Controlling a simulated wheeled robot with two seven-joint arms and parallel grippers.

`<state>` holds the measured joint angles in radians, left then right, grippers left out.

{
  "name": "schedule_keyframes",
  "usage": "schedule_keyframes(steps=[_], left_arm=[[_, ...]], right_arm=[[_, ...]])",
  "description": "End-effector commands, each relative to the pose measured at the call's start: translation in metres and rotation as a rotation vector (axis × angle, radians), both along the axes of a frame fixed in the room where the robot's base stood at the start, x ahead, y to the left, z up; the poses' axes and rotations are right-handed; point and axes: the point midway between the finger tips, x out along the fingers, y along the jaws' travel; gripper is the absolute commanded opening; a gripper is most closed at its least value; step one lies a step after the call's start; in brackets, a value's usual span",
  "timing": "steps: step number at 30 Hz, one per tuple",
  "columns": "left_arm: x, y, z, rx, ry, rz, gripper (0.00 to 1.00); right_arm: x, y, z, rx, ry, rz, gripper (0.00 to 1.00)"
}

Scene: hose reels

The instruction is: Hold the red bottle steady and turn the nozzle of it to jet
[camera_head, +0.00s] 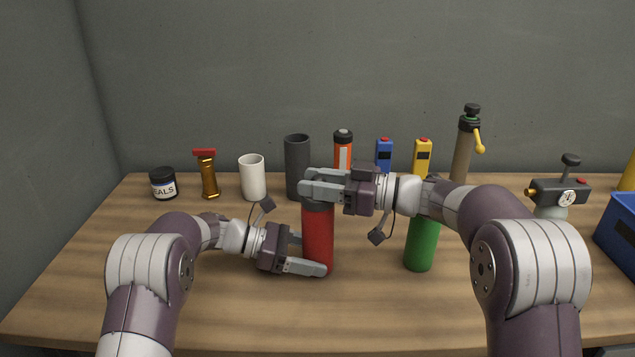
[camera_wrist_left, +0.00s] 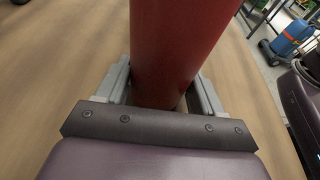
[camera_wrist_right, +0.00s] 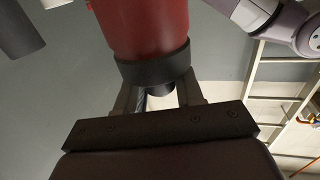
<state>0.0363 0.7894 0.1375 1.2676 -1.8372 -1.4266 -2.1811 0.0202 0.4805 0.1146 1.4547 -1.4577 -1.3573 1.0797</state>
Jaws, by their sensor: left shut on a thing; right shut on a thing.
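The red bottle (camera_head: 318,238) stands upright on the table near its middle. My left gripper (camera_head: 308,255) is shut on the lower part of the bottle's body; in the left wrist view the red body (camera_wrist_left: 172,50) stands between its fingers (camera_wrist_left: 160,85). My right gripper (camera_head: 318,186) is shut on the nozzle at the bottle's top. The right wrist view shows the dark collar (camera_wrist_right: 155,66) below the red body and the small dark nozzle (camera_wrist_right: 160,90) between the fingers (camera_wrist_right: 160,95). The nozzle's setting cannot be read.
A green bottle (camera_head: 421,245) stands close to the right, partly behind my right arm. A jar (camera_head: 163,184), brass nozzle (camera_head: 207,175), white cup (camera_head: 252,178), dark cylinder (camera_head: 297,165) and several other items line the back. A blue bin (camera_head: 622,232) is at the right edge. The front table is clear.

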Motion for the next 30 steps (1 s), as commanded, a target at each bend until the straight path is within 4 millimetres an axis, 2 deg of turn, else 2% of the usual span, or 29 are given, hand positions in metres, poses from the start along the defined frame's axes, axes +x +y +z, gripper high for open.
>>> schedule_keyframes(steps=[4, 5, 6, 14, 17, 24, 30], left_arm=[[0.0, 0.001, -0.001, 0.001, 0.003, 0.002, 0.51], [0.0, 0.001, -0.001, 0.001, 0.003, 0.002, 0.51], [0.0, 0.001, -0.001, 0.001, 0.003, 0.002, 0.51], [0.0, 0.001, -0.001, 0.001, 0.002, 0.002, 0.5], [0.0, 0.0, 0.0, 0.001, 0.002, 0.002, 0.5], [0.0, 0.0, 0.0, 0.0, 0.001, 0.001, 0.5], [0.0, 0.0, 0.0, 0.0, 0.001, 0.001, 0.5]], right_arm=[[0.0, 0.0, 0.002, 0.001, -0.003, -0.001, 0.06], [0.0, 0.0, 0.002, 0.001, -0.003, -0.001, 0.43], [0.0, 0.0, 0.002, 0.001, -0.003, -0.001, 0.56], [0.0, 0.0, 0.001, 0.001, -0.001, -0.002, 0.57], [0.0, 0.0, 0.008, 0.0, -0.004, -0.002, 0.57], [0.0, 0.0, 0.064, 0.0, -0.007, -0.002, 0.57], [0.0, 0.0, 0.096, 0.0, -0.003, -0.002, 0.57]])
